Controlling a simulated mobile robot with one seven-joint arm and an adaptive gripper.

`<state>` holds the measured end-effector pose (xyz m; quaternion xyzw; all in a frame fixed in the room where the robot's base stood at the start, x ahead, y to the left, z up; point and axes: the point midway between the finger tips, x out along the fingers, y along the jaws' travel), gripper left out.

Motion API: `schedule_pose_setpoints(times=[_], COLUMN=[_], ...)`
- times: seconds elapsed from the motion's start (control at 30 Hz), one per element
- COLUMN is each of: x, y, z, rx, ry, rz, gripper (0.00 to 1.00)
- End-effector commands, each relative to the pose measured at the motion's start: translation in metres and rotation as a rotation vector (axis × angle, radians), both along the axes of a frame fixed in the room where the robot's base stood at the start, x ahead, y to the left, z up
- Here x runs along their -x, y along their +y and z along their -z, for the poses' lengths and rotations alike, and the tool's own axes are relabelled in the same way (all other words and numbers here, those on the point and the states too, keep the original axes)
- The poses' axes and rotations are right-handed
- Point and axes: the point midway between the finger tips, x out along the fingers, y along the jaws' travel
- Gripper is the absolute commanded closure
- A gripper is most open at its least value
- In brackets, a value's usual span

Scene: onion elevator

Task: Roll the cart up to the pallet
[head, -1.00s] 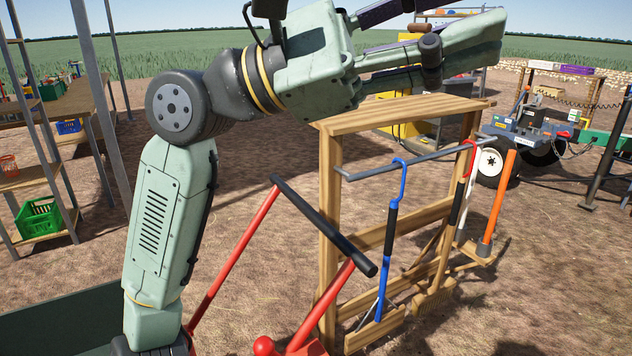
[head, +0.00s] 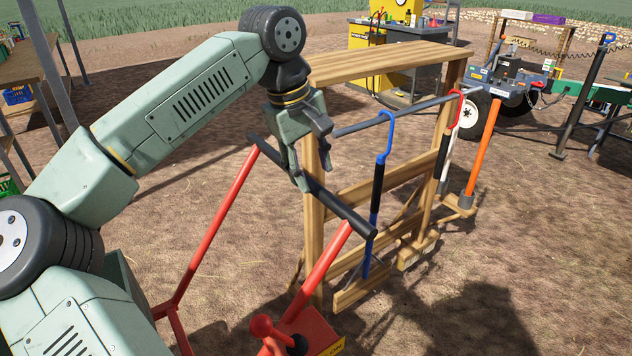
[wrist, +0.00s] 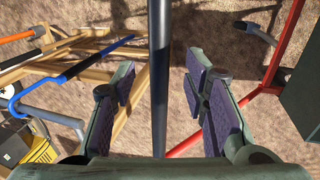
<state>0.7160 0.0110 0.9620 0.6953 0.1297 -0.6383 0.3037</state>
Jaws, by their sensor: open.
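The cart shows as a red tubular frame (head: 222,220) with a black crossbar handle (head: 342,206), low in the middle of the head view. A red knob (head: 262,325) is at its base. My gripper (head: 314,168) points down at the handle, near its middle, with jaws open. In the wrist view, the black handle (wrist: 160,60) runs between the two spread fingers of my gripper (wrist: 160,88), with a gap on either side. I cannot make out the pallet in either view.
A wooden tool rack (head: 392,66) with hanging hooked tools stands just right of the handle. Shelving (head: 45,70) is at the left. A yellow workstation (head: 385,62) and a wheeled trailer (head: 510,85) stand behind. Bare dirt lies between.

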Motion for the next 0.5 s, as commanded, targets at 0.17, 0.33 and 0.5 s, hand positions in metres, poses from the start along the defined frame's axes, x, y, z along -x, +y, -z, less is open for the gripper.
schedule_pose_setpoints(times=[0.17,0.33,0.5], x=[-0.004,-0.006,-0.007], y=[-0.006,-0.01,-0.01], z=[0.027,0.04,0.043], rx=[0.001,0.003,0.003], ry=[0.001,0.0,-0.001], rz=[0.0,0.001,0.0], gripper=[0.59,0.59,0.59])
